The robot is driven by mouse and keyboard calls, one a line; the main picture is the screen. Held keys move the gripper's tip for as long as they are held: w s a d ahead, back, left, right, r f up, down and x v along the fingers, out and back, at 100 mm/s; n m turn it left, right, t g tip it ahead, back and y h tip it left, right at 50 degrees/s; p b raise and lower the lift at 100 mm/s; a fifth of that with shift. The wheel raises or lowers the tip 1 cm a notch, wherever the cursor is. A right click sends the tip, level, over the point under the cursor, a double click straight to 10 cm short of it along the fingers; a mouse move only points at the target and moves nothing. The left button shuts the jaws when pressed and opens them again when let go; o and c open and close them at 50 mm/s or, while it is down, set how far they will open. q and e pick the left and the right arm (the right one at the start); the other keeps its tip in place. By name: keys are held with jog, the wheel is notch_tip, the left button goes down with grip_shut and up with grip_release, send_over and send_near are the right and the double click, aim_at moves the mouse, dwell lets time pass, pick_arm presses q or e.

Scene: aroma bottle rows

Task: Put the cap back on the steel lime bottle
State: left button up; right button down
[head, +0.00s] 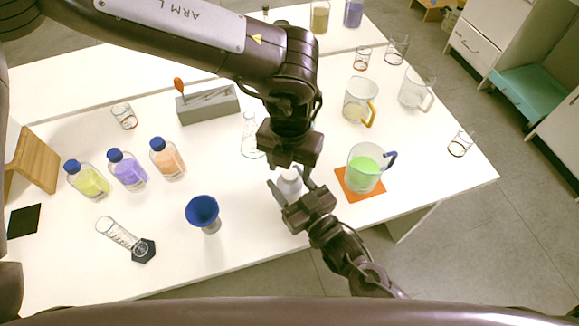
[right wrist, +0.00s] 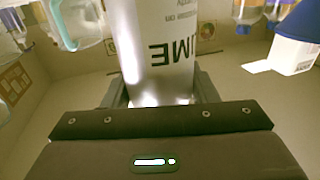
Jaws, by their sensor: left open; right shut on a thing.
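The steel lime bottle (head: 289,184) stands near the middle front of the table, small and silvery in the head view. In the right wrist view it is a grey cylinder (right wrist: 160,45) with dark upside-down lettering reading "LIME". My right gripper (head: 291,188) is shut on the bottle's body, one finger on each side. My left gripper (head: 290,166) is open, pointing down directly above the bottle and hiding its top. I cannot make out the cap, nor whether it sits on the bottle.
A beaker of green liquid (head: 363,170) stands on an orange mat (head: 345,193) close on the right. A blue funnel (head: 202,210) is on the left. A flask (head: 251,140) stands behind. Several blue-capped bottles (head: 127,172), a grey rack (head: 208,105) and mugs (head: 360,98) stand farther off.

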aim_at(297, 195)
pick_arm(q)
notch_tip(297, 195, up, 10)
jog(key=shift+r, duration=0.2)
pick_arm(e)
jog(key=shift+c, duration=2.4)
grip_release()
jog(key=b+v, duration=0.1)
jog(key=v, duration=0.5)
jog(key=shift+s+d+f, duration=0.1)
jog(key=shift+s+d, duration=0.1)
jog(key=shift+s, duration=0.1)
jog(key=shift+s+d, duration=0.3)
jog(key=shift+s, duration=0.15)
pick_arm(q)
jog(key=shift+f, duration=0.6)
